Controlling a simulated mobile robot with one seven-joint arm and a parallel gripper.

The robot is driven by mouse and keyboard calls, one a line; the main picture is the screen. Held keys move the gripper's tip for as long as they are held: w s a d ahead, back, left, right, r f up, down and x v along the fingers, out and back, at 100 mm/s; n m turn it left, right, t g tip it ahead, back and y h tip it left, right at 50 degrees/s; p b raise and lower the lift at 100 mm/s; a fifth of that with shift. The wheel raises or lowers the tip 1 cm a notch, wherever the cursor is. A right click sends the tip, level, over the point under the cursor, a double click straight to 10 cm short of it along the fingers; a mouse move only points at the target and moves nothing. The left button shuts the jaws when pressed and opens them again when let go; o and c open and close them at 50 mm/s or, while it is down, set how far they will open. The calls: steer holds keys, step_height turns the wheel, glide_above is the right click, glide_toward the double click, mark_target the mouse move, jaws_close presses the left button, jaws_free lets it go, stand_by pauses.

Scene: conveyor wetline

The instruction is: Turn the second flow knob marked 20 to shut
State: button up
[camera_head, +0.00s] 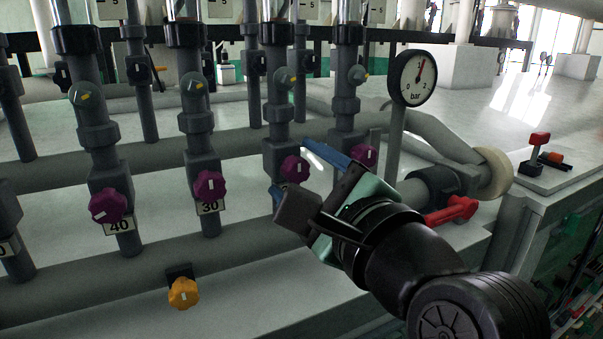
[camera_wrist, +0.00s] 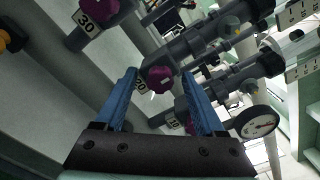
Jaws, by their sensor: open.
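The purple flow knob marked 20 (camera_head: 294,168) is on the lower end of a grey vertical pipe in the head view, its label partly hidden by my gripper. In the wrist view the knob (camera_wrist: 158,79) shows between the two blue fingers, with its 20 label (camera_wrist: 141,86) beside the left finger. A white pointer mark is on the knob's face. My gripper (camera_head: 289,167) is open, its fingers on either side of the knob in the picture. I cannot tell whether they touch it.
Similar purple knobs marked 30 (camera_head: 209,185) and 40 (camera_head: 109,207) stand to the left; another purple knob (camera_head: 364,155) is close on the right. A pressure gauge (camera_head: 413,78), a red valve handle (camera_head: 452,210) and an orange knob (camera_head: 183,293) are nearby.

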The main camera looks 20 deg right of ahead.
steer(key=shift+s, duration=0.1)
steer(key=s+b, duration=0.6)
steer(key=s, duration=0.6)
steer(key=shift+s+d, duration=0.25)
steer(key=shift+s, duration=0.1)
steer(key=w+a+n+t+h+b, duration=0.1)
steer(key=w+a+n+t+b, duration=0.45)
steer(key=n, duration=0.65)
steer(key=s+a+n+t+b, duration=0.2)
steer(key=a+n+t+b, duration=0.2)
steer(key=a+n, duration=0.7)
steer(key=n+b, duration=0.2)
steer(key=shift+n, duration=0.3)
